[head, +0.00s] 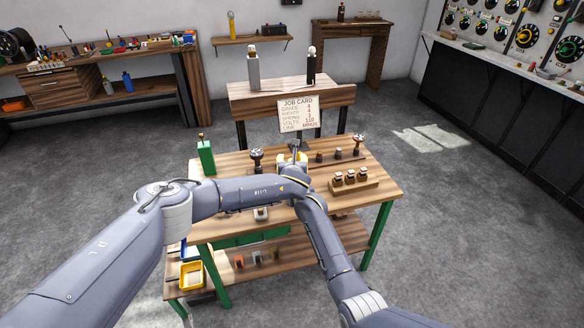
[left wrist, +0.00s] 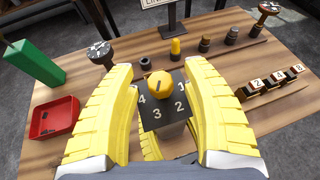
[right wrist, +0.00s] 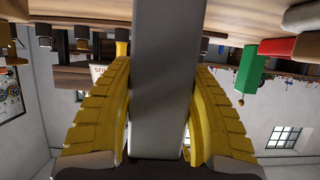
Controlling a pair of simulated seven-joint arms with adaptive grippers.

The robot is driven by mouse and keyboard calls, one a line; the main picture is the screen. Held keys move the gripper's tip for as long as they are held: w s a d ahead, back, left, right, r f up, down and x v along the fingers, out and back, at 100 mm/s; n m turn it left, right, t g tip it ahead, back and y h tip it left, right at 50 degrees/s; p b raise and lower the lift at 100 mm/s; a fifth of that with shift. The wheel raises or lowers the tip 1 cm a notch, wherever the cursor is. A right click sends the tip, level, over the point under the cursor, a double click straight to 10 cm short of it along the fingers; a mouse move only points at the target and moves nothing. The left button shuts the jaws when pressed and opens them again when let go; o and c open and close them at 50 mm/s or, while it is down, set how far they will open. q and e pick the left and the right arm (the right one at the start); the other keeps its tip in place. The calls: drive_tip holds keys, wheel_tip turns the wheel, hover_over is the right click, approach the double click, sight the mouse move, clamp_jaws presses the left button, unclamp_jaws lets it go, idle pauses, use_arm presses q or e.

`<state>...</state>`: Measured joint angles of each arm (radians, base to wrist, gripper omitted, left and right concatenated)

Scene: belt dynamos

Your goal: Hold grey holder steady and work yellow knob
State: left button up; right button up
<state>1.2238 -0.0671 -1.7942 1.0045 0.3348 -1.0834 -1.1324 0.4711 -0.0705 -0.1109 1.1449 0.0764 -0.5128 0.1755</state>
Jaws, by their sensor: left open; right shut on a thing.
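The yellow knob (left wrist: 161,85) sits on the dark top of the grey holder (left wrist: 166,114), which carries the numbers 1, 2, 3 and 4 around it. My left gripper (left wrist: 163,68) is open, its yellow fingers on either side of the knob, with gaps visible. In the head view my left gripper (head: 290,158) is at the middle of the table, partly hidden by my arms. In the right wrist view, which is upside down, my right gripper (right wrist: 160,75) is shut on the grey holder (right wrist: 161,95), one finger on each side.
A green block (left wrist: 37,62) and a red tray (left wrist: 57,117) lie to the left. A dark-topped post (left wrist: 100,52) stands close behind the left finger. Several numbered blocks (head: 352,179) sit in a wooden rack on the right. A job card (head: 297,113) stands behind.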

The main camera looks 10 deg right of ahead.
use_arm(q)
drive_tip(key=v, duration=1.1)
drive_tip(key=shift+s+a, duration=0.1)
drive_tip(key=shift+s, duration=0.05)
use_arm(e)
drive_tip(key=o, duration=1.6)
